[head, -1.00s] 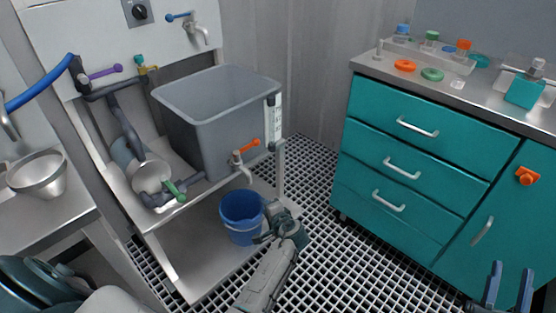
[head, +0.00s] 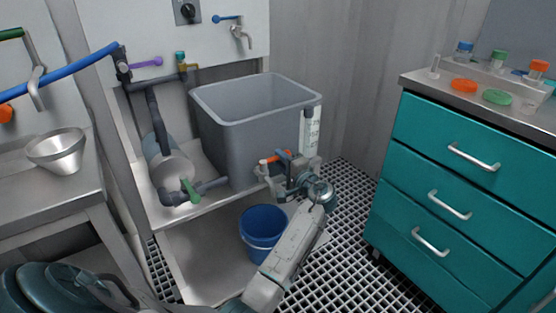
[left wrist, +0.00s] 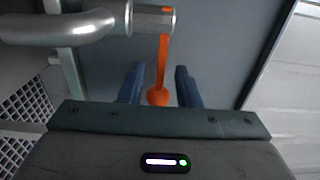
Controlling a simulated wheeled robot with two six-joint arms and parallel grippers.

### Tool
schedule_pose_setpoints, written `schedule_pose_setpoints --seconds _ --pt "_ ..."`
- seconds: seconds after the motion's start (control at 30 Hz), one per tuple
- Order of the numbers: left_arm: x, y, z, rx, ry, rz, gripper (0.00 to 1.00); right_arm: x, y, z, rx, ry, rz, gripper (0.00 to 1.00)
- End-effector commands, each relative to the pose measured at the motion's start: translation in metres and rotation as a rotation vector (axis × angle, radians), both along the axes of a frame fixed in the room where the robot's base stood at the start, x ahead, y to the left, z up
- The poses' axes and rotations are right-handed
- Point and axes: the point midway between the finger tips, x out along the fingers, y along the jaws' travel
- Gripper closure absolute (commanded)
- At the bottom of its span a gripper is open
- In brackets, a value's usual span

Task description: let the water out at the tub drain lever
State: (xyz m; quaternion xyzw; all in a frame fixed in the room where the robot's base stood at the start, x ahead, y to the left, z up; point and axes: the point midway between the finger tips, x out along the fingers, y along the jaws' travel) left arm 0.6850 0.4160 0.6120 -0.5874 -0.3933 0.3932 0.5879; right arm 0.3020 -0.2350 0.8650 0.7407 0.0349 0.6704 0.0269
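The grey tub (head: 235,140) stands on the upper shelf of the white rack. Its drain valve has an orange lever (head: 267,160) at the tub's lower front, partly hidden by my left gripper (head: 281,159). In the left wrist view the orange lever (left wrist: 163,62) hangs from a metal valve body (left wrist: 154,20). Its rounded end lies between the two blue fingers of my left gripper (left wrist: 160,82). The fingers are open, with a gap on each side of the lever. A blue bucket (head: 262,232) stands below on the lower shelf. My right gripper is out of view.
A green lever (head: 189,188), a purple lever (head: 147,62) and a blue tap lever (head: 227,18) are on other plumbing. A teal drawer cabinet (head: 440,185) stands right. Grated floor (head: 345,220) lies between rack and cabinet.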

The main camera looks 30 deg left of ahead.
Motion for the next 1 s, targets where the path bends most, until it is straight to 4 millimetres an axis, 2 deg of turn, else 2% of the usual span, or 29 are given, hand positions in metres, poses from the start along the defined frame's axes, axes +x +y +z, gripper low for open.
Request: schedule_pose_setpoints --seconds 0.2,0.5,0.67,0.87,1.0 --pt "0.007 0.018 0.000 0.001 0.000 0.000 0.70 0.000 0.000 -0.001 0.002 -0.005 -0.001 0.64" --pt "0.008 0.019 0.000 -0.001 0.000 -0.001 0.70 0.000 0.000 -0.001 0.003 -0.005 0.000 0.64" --pt "0.008 0.019 0.000 -0.001 0.000 -0.001 1.00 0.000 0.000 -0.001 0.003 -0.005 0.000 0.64" --pt "0.008 0.019 0.000 -0.001 0.000 -0.001 1.00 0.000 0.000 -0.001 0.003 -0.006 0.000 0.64" --pt "0.007 0.018 0.002 -0.001 0.002 -0.038 1.00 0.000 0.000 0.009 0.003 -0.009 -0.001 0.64"
